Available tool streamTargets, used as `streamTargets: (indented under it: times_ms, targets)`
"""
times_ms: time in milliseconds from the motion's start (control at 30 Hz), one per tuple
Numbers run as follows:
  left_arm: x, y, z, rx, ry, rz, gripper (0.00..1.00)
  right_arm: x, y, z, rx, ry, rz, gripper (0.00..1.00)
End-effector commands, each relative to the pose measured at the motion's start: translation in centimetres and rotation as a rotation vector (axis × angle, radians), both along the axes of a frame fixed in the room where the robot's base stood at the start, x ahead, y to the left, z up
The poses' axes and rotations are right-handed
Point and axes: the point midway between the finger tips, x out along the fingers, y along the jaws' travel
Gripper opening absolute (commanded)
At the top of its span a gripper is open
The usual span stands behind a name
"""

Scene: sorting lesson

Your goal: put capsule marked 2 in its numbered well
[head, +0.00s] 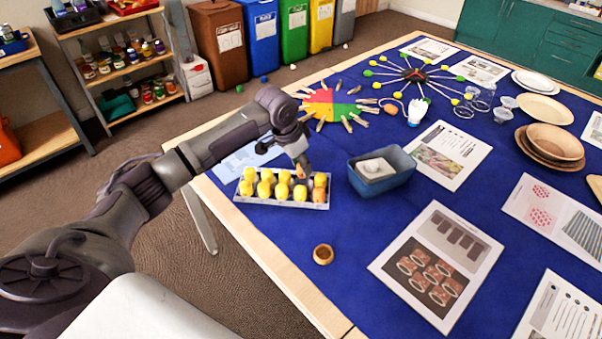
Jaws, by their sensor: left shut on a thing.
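A pale tray of wells (243,201) stands near the table's left edge, with several rounded yellow capsules in it. No numbers can be read on the capsules or wells, so I cannot tell which is marked 2. My left gripper (301,171) points down over the back right part of the tray. It is shut on a small orange-yellow piece, likely a capsule, mostly hidden by the fingers. I cannot tell whether this piece is clear of the tray. My right gripper is out of view.
A blue bin (382,186) with a white thing inside stands just right of the tray. A small wooden ring or cup (323,254) sits in front. A coloured disc (333,103) with clothespins lies behind. Printed sheets (436,264) lie to the right. Blue cloth between is clear.

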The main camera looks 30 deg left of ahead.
Motion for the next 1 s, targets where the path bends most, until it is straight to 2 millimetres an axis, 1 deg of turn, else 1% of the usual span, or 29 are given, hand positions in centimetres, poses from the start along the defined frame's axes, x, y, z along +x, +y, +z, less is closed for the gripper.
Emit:
streamTargets:
  times_ms: [200, 267, 600, 633, 700, 1000]
  targets:
    - [-0.1, -0.1, -3.2, 0.001, 0.004, 0.001, 0.26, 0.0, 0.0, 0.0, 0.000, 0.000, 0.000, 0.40]
    - [-0.1, 0.0, -3.6, 0.001, 0.003, 0.001, 0.26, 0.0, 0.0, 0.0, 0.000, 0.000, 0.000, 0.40]
    - [-0.1, -0.1, -3.9, 0.001, 0.002, 0.000, 0.26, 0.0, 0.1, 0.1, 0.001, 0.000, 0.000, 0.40]
    - [0.0, -0.1, -3.9, 0.000, 0.001, 0.000, 0.34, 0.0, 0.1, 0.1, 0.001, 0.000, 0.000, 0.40]
    - [-0.1, -0.1, -3.9, 0.000, 0.001, 0.000, 0.43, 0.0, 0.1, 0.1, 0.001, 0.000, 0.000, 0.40]
    - [-0.1, -0.1, -3.8, 0.000, 0.001, 0.000, 0.43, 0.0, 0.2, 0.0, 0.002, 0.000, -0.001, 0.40]
